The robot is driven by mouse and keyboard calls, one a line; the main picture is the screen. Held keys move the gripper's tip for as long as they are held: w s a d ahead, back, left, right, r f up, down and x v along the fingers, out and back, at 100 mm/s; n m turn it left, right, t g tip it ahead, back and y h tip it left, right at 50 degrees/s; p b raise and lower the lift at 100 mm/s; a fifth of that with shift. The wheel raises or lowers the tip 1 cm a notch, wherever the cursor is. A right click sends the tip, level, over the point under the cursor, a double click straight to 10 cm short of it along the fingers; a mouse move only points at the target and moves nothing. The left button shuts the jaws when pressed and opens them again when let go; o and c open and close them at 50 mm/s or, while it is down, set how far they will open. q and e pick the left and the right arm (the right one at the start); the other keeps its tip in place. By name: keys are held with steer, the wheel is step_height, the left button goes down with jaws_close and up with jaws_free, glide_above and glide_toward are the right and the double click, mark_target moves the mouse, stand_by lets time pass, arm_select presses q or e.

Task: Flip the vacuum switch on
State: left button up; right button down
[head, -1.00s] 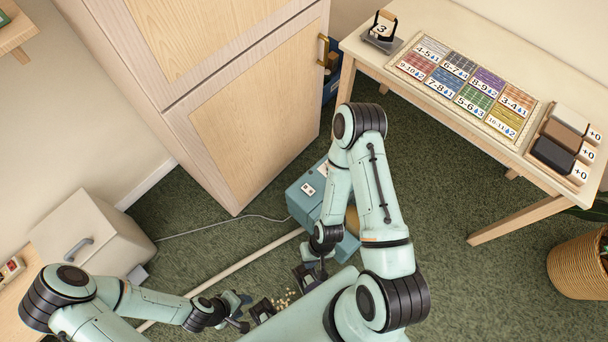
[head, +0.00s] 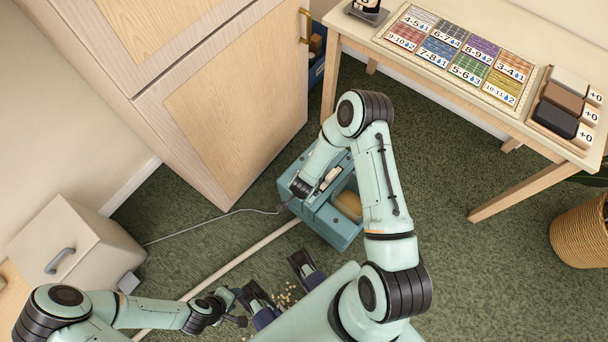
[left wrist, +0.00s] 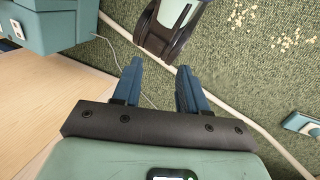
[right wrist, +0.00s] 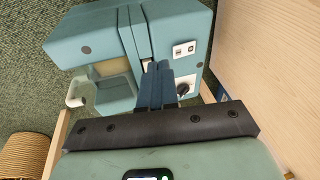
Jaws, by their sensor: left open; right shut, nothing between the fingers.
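The teal vacuum (head: 322,232) stands on the green carpet beside the cabinet. In the right wrist view its body (right wrist: 88,42) fills the upper middle. A white plate (right wrist: 184,50) with small dark marks and a black round part (right wrist: 184,90) sit on one face; I cannot tell the switch's position. My right gripper (right wrist: 160,68) is shut and empty, its fingertips close in front of that face; contact is unclear. In the head view my right wrist covers it. My left gripper (left wrist: 160,72) is open and empty over the floor, away from the vacuum, and also shows in the head view (head: 238,306).
A wooden cabinet (head: 215,110) stands close to the vacuum. A white pole (head: 235,266) and a grey cord (head: 190,230) lie on the carpet. Crumbs (left wrist: 285,25) are scattered there. A table (head: 440,100) and wicker basket (head: 580,245) stand right.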

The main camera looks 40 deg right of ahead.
arm_select(q)
steer(key=w+a+f+t+b, duration=0.1)
steer(key=w+f+b, duration=0.2)
steer(key=f+b, duration=0.2)
steer(key=w+a+f+t+y+b, duration=0.1)
steer(key=w+a+f+b, duration=0.1)
steer(key=w+f+b, duration=0.2)
step_height(320, 180, down, 3)
steer(key=shift+b, duration=0.85)
arm_select(e)
steer(key=w+d+m+g, duration=0.2)
steer(key=w+m, duration=0.3)
steer(key=m, duration=0.4)
steer(key=w+d+m+g+y, duration=0.1)
steer(key=w+d+m+g, duration=0.1)
steer(key=w+d+m, duration=0.3)
steer(key=w+m, duration=0.1)
steer(key=m, duration=0.3)
steer(key=shift+d+m, duration=0.15)
steer(key=shift+m, duration=0.25)
steer(key=shift+s, duration=0.1)
